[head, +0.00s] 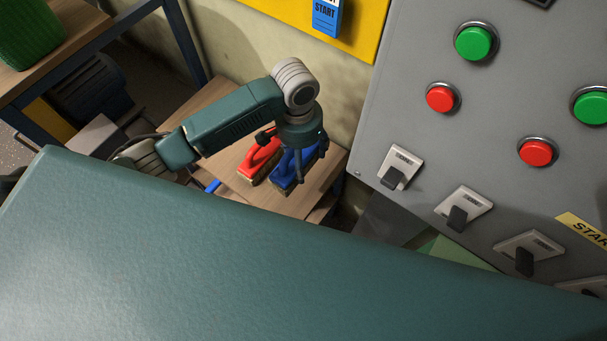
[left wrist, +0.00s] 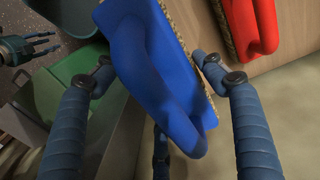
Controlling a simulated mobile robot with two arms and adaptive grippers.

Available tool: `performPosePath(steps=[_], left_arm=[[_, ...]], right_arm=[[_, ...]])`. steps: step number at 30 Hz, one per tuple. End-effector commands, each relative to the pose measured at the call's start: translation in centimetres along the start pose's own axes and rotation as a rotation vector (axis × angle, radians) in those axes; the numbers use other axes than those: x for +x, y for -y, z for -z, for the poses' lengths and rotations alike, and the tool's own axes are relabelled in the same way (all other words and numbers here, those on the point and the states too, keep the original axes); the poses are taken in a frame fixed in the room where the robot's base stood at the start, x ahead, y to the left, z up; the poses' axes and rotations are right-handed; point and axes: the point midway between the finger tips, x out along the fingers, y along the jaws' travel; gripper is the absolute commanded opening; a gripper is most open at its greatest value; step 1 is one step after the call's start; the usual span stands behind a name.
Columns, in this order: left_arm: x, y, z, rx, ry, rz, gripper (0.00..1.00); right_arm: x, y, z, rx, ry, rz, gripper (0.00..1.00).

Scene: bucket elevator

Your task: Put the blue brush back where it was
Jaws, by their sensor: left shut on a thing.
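The blue brush (head: 281,180) is at the small wooden table (head: 226,168), just right of a red brush (head: 258,158). My left gripper (head: 292,160) comes down on it from above and is shut on it. In the left wrist view the blue brush (left wrist: 160,75) lies between the fingers, with its looped handle toward the camera and tan bristles along its edges. I cannot tell whether its bristles touch the table. The red brush also shows in the left wrist view (left wrist: 255,25). My right gripper (left wrist: 30,48) shows small at the left edge there, fingers spread and empty.
A grey control panel (head: 380,120) with green and red buttons and dark switches stands close on the right. A wall with a yellow board (head: 290,18) is behind. A shelf with a green container (head: 30,35) is at the upper left. Another blue thing (head: 212,187) lies at the table's left.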

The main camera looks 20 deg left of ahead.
Motion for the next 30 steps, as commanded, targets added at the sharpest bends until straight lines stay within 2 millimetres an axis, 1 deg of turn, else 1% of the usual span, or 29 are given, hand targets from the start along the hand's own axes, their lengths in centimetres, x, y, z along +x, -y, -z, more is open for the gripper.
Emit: performPosePath(steps=[1,3,6,9,14,19,21,23,30], left_arm=[[1.5,0.1,-0.1,-0.002,0.005,0.0,0.3],[3.2,0.2,-0.1,-0.001,0.004,0.0,0.3],[5.2,0.4,0.0,0.0,0.002,0.0,0.3],[6.4,0.4,0.0,0.0,0.0,-0.001,0.3],[7.7,0.5,0.0,0.0,0.001,-0.001,0.3],[10.3,0.7,0.0,0.0,0.001,0.0,0.3],[10.9,0.8,0.0,0.0,0.0,0.0,0.3],[11.2,0.8,0.1,0.001,-0.002,0.0,0.3],[11.2,0.8,0.1,0.001,-0.002,0.0,0.3]], right_arm=[[0.0,0.0,0.1,0.0,-0.001,0.0,0.4],[0.0,0.0,0.1,0.0,-0.002,0.0,0.4],[0.1,0.0,0.1,0.0,-0.002,0.0,0.4],[0.1,0.0,0.1,0.0,-0.002,0.0,0.4],[0.2,0.0,0.1,0.0,-0.002,0.0,0.4],[0.3,0.0,0.1,0.0,-0.002,0.0,0.4],[0.4,0.0,0.1,0.0,-0.002,0.0,0.4],[0.4,0.0,0.1,0.0,-0.002,0.0,0.4],[0.4,0.0,0.1,0.0,-0.002,0.0,0.4]])
